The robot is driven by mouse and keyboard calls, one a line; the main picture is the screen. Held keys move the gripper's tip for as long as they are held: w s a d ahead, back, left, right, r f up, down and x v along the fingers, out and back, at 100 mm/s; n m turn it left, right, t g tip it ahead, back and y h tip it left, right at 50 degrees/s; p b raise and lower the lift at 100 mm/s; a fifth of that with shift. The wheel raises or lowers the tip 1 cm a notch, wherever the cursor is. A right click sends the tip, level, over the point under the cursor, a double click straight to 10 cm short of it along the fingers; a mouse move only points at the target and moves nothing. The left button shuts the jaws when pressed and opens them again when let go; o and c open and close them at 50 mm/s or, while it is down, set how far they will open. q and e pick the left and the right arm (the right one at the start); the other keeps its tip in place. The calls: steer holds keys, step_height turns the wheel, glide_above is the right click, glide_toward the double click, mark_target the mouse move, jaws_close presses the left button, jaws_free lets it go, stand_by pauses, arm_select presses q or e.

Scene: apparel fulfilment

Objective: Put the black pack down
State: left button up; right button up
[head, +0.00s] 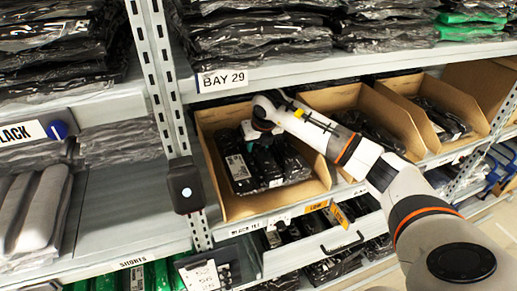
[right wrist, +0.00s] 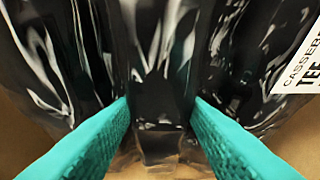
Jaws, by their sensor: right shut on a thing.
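My right gripper (head: 258,135) is down inside a cardboard bin (head: 275,201) on the shelf under the BAY 29 label. In the right wrist view its two teal fingers (right wrist: 160,124) stand on either side of a shiny black pack (right wrist: 155,60), shut on it. Other black packs (head: 240,168) with white labels lie in the same bin, close against each other. In the head view the arm and gripper partly hide the held pack. I cannot tell whether it touches the bin floor. My left gripper is not in view.
More cardboard bins (head: 415,150) with black packs stand to the right. A shelf of stacked dark packs (head: 260,40) hangs close above. A metal upright (head: 158,70) with a dark box-shaped device (head: 185,185) stands left of the bin. A shelf area (head: 130,215) left of it is bare.

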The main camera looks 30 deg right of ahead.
mark_target(260, 148)
step_height(260, 148, down, 3)
steer(key=shift+p, duration=0.85)
steer(key=shift+f, duration=0.2)
steer(key=o, duration=1.1)
steer(key=shift+s+r+b, duration=0.15)
steer(key=shift+r+b, duration=0.15)
steer(key=shift+r, duration=0.05)
steer(key=b+v, duration=0.2)
steer(key=v, duration=0.4)
steer(key=shift+s, duration=0.1)
steer(key=shift+s+r, duration=0.1)
steer(key=shift+r, duration=0.3)
steer(key=shift+a+f, duration=0.1)
